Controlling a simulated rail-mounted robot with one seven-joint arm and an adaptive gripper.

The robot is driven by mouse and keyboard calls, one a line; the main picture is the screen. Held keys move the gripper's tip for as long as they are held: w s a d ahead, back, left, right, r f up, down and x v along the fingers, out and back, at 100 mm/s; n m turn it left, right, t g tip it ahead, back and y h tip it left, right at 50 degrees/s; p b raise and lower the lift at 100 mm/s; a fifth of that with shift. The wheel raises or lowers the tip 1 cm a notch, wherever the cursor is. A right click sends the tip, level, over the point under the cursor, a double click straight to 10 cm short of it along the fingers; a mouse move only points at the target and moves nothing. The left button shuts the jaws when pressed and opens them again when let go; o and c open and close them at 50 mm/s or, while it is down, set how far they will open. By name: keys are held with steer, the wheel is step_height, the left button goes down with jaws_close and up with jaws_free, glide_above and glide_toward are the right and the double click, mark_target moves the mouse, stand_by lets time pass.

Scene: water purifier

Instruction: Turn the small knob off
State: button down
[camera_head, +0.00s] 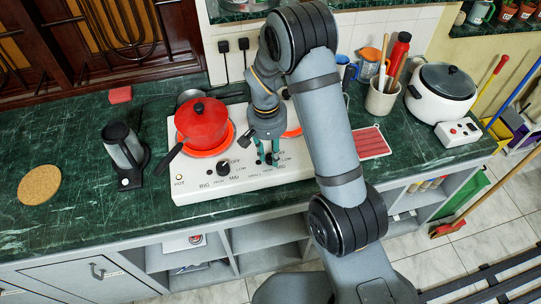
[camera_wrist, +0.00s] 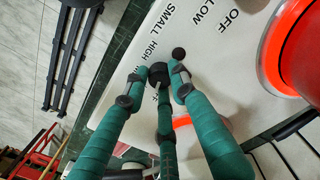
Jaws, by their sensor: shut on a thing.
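The white stove (camera_head: 215,188) stands on the green counter, with a black small knob (camera_head: 269,159) on its front panel. My gripper (camera_head: 266,154) reaches down onto that knob. In the wrist view, my green fingers (camera_wrist: 157,78) are closed around the small knob (camera_wrist: 158,72), whose sides they partly hide. The letters SMALL, HIGH, LOW and OFF are printed beside it. A dark round spot (camera_wrist: 178,53) sits just next to the knob. The knob's pointer direction cannot be told clearly. The burner (camera_wrist: 280,45) at right glows red.
A red pot (camera_head: 201,122) sits on the left burner, which also glows, near my wrist. A big knob (camera_head: 224,170) is left of my gripper. A utensil cup (camera_head: 381,101) and white cooker (camera_head: 441,90) stand at right.

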mark_target(269, 158)
steer(key=shift+s+f+n+b, duration=0.15)
steer(key=shift+n+b, duration=0.45)
steer(key=shift+n, duration=1.6)
steer(key=shift+s, duration=0.1)
steer(key=c, duration=1.4)
jaws_free()
steer(key=shift+c, duration=0.2)
steer(key=shift+r, duration=0.2)
steer(key=shift+w+r, duration=0.2)
steer(key=shift+r, duration=0.1)
step_height(269, 158, up, 11)
steer(key=shift+s+a+r, duration=0.15)
steer(key=shift+s+a, duration=0.05)
steer(key=shift+a, duration=0.05)
steer(key=shift+o, duration=0.2)
